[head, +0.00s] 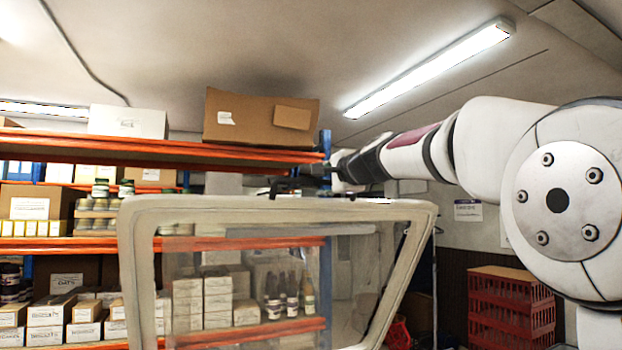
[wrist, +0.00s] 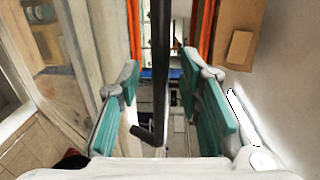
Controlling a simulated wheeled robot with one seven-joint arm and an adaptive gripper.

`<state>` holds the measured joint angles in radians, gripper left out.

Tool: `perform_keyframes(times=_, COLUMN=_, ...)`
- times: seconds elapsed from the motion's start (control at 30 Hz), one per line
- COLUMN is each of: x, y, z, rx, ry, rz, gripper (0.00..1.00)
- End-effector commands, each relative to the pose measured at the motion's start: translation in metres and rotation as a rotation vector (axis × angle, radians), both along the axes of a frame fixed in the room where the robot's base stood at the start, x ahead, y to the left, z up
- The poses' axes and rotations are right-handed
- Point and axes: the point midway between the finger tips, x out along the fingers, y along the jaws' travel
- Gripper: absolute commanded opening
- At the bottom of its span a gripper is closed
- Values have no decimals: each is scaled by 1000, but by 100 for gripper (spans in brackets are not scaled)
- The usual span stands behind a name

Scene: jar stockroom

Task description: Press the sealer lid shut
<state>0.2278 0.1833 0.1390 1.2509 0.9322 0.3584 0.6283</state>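The sealer lid (head: 137,250) stands raised in the head view, a cream frame around a clear pane. It also shows along the left of the wrist view (wrist: 88,40). A dark bar handle (wrist: 160,70) runs down the middle of the wrist view and bends to the left at its lower end. My gripper (head: 300,182) is at the lid's top edge in the head view. In the wrist view my gripper (wrist: 165,90) is open, with its teal pads on either side of the bar and gaps showing. The sealer's body below the lid is out of view.
Orange-beamed shelves (head: 90,145) with boxes, jars and bottles stand behind the lid. A large cardboard box (head: 240,120) sits on the top shelf. Red crates (head: 510,305) are stacked at the lower right. The space above the lid is open up to the ceiling light (head: 430,68).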

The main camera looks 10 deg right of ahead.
Motion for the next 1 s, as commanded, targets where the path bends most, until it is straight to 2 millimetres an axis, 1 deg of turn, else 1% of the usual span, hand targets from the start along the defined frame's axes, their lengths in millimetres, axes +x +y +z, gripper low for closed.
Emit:
perform_keyframes(times=0.1, x=9, y=2, z=-1, rx=0, ry=1, rz=1, gripper=33)
perform_keyframes(times=0.2, x=13, y=3, z=-1, rx=-1, ry=0, rz=0, gripper=33)
perform_keyframes(times=0.53, x=15, y=3, z=-2, rx=-1, ry=0, rz=-1, gripper=33)
perform_keyframes(times=0.57, x=15, y=3, z=-2, rx=0, ry=0, rz=0, gripper=26)
perform_keyframes(times=0.6, x=15, y=3, z=-2, rx=0, ry=0, rz=0, gripper=17)
perform_keyframes(times=0.67, x=15, y=3, z=-2, rx=0, ry=0, rz=0, gripper=3)
perform_keyframes(times=0.7, x=15, y=3, z=-2, rx=-1, ry=0, rz=0, gripper=0)
perform_keyframes(times=1.0, x=15, y=3, z=-3, rx=-1, ry=-1, rz=-1, gripper=0)
